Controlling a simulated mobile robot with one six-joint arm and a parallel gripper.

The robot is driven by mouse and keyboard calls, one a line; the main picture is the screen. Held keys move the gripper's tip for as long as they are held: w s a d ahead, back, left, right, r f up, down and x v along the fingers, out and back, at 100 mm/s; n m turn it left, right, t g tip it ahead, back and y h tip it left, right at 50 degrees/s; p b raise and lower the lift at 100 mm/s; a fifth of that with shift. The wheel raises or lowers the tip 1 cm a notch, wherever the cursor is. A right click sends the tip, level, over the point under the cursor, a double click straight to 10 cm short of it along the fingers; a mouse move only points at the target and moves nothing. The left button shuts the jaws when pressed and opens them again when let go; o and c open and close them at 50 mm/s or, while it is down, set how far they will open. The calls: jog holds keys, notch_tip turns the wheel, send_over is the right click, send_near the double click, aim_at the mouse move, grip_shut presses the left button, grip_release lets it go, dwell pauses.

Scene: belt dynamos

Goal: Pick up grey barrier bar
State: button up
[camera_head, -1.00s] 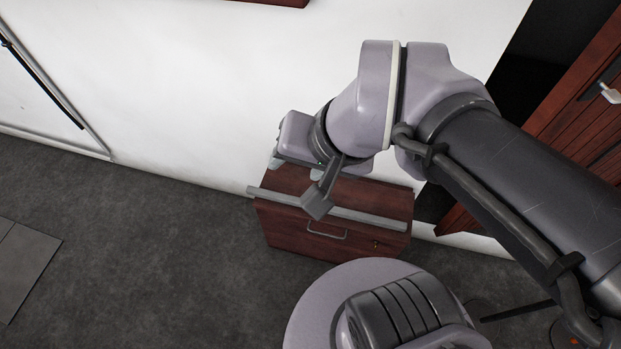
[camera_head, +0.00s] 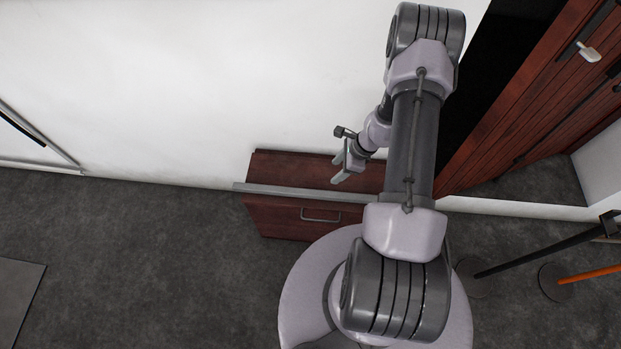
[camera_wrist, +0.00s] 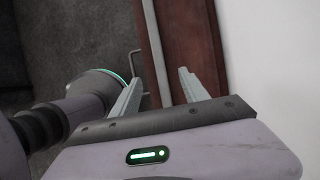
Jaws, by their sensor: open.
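The grey barrier bar (camera_head: 285,192) lies across the front top edge of a low red-brown wooden cabinet (camera_head: 290,165), its left end sticking out past the cabinet. My gripper (camera_head: 347,178) is above the right part of the cabinet, fingers pointing down. In the wrist view my gripper (camera_wrist: 162,74) is open and empty. The bar seems to be beyond the fingertips; the exact gap cannot be told. My arm hides the bar's right end in the head view.
A white wall (camera_head: 170,90) stands right behind the cabinet. The cabinet front has a metal handle (camera_head: 320,217). A wooden door (camera_head: 545,90) is at the right. A black barrier (camera_head: 535,250) and an orange one (camera_head: 590,276) are at lower right.

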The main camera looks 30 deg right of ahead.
aim_at(316, 193)
jog(key=b+x, duration=0.2)
jog(key=x, duration=0.4)
jog(key=b+x, duration=0.3)
jog(key=x, duration=0.3)
jog(key=s+b+x, duration=0.1)
jog(key=b+x, duration=0.2)
jog(key=x, duration=0.3)
jog(key=shift+w+d+f, duration=0.1)
jog(key=shift+f, duration=0.2)
jog(key=shift+r, duration=0.15)
grip_shut()
